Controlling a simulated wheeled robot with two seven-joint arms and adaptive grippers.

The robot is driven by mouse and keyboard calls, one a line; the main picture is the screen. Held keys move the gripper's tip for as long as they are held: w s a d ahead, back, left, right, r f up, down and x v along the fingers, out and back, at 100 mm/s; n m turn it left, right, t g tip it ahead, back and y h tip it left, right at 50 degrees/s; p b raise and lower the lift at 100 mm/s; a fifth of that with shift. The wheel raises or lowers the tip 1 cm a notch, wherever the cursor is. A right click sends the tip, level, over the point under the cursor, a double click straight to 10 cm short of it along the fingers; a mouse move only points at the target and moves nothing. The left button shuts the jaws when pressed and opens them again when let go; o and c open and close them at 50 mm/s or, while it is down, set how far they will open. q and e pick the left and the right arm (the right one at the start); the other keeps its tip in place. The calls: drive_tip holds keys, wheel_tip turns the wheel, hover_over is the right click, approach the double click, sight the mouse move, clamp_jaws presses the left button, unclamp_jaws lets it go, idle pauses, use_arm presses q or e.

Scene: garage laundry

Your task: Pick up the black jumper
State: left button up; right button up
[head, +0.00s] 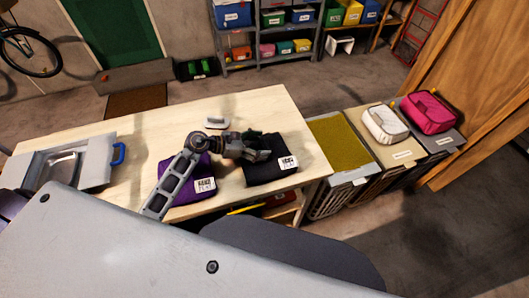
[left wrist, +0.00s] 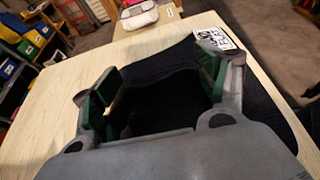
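The black jumper (head: 264,176) lies folded on the wooden worktop near its right end, with a white label on its right side. My left gripper (head: 256,150) is just over the jumper's far part and hides some of it. In the left wrist view the black jumper (left wrist: 262,98) lies below and between the fingers of the left gripper (left wrist: 158,72). Its green-padded fingers are wide apart. I cannot tell whether they touch the cloth. My right gripper is not in view.
A folded purple garment (head: 199,188) lies left of the jumper, under my left arm. A small grey-white object (head: 215,122) lies behind. A sink (head: 66,163) is at the left. Bins with white (head: 385,124) and pink (head: 431,113) bundles stand to the right.

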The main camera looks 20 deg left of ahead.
use_arm(q)
drive_tip(key=c, duration=1.3)
drive_tip(key=shift+r, duration=0.15)
drive_tip(key=shift+c, duration=0.2)
wheel_tip(320, 180, up, 18)
drive_tip(key=b, duration=0.1)
drive_tip(key=shift+b, duration=0.4)
